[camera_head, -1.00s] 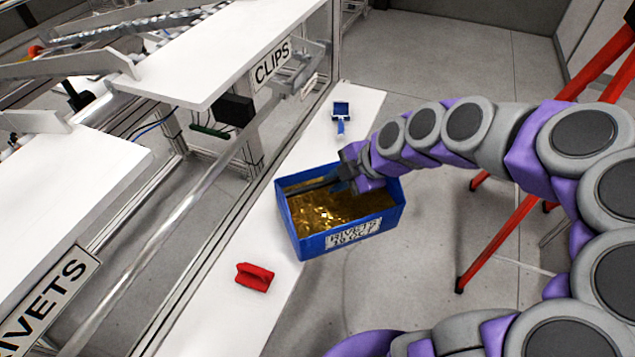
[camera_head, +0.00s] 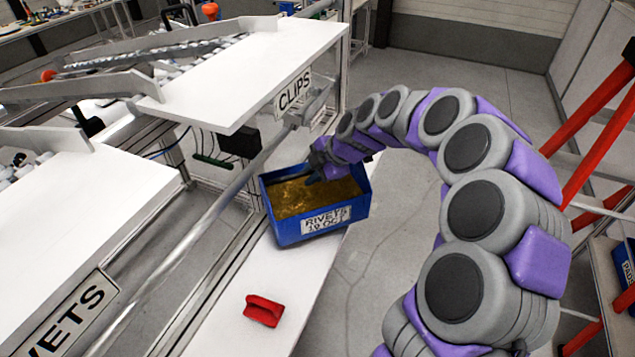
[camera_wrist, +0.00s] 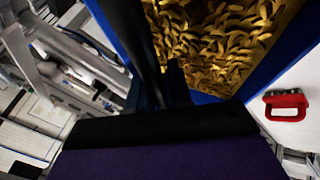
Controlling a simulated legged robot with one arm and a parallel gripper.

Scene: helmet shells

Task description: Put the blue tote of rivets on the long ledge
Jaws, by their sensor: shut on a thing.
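The blue tote (camera_head: 322,222) is full of brass-coloured rivets (camera_head: 300,197) and carries a label reading RIVETS. My gripper (camera_head: 316,176) is shut on the tote's wall at its far side, and the tote hangs roughly level. The long ledge (camera_head: 262,305) is the low white strip beneath it. The tote overlaps the ledge's far part in the head view; I cannot tell whether its base touches it. The wrist view shows the tote's blue rim (camera_wrist: 206,98) and the rivets close up, with a dark finger at the wall.
A red handle-like object (camera_head: 263,310) lies on the ledge nearer me; it also shows in the wrist view (camera_wrist: 286,104). Higher white shelves marked CLIPS (camera_head: 235,75) and RIVETS (camera_head: 80,215) stand left, beyond a metal rail. Red stand legs (camera_head: 590,100) are at right.

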